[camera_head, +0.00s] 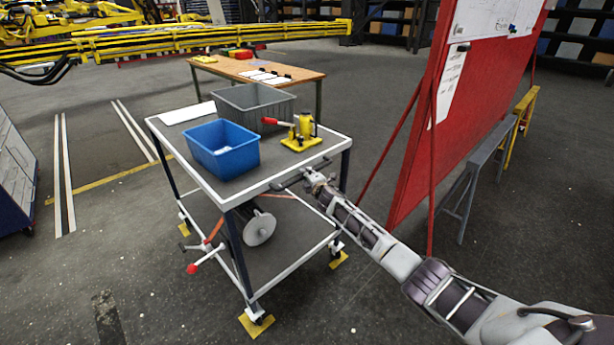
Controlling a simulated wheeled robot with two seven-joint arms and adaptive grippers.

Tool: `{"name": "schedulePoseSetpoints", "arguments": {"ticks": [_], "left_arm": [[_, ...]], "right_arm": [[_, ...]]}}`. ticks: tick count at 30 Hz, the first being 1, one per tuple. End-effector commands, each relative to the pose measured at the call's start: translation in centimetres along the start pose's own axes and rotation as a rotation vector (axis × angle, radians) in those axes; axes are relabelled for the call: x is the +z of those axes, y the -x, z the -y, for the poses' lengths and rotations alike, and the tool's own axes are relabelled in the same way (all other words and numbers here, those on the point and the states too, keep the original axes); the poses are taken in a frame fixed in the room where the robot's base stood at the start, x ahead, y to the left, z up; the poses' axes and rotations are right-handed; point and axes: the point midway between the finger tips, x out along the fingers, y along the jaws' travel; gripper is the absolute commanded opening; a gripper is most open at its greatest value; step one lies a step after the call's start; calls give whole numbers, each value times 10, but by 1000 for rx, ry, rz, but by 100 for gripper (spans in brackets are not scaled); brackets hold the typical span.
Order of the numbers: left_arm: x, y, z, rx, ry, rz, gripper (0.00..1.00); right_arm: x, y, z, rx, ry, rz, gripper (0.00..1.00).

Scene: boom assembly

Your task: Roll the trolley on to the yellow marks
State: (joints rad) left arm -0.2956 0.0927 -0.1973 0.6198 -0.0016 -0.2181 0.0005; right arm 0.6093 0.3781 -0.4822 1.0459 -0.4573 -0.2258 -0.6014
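The trolley (181,170) is a two-shelf cart with grey shelves, white edging, dark posts and casters. Yellow marks lie on the floor at its feet: front (256,322), right (339,260) and left (184,228). The front and right casters appear to stand over their marks. The far corner's caster and any mark there are hidden. My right gripper (314,178) is at the dark handle (290,182) on the trolley's right side, appearing to touch it. Its fingers are too small to tell whether they are closed round the bar. My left gripper is out of view.
A wooden table (257,72) stands behind. A red board (480,90) on supports stands right. Open floor lies left and in front.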

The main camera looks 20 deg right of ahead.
Motion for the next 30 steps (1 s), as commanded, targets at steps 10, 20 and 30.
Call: {"name": "schedulePoseSetpoints", "arguments": {"ticks": [10,20,30], "left_arm": [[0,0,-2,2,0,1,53],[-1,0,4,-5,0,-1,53],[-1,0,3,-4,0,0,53]], "right_arm": [[1,0,1,-1,0,2,37],[0,2,0,0,0,1,37],[2,16,1,0,1,3,37]]}}
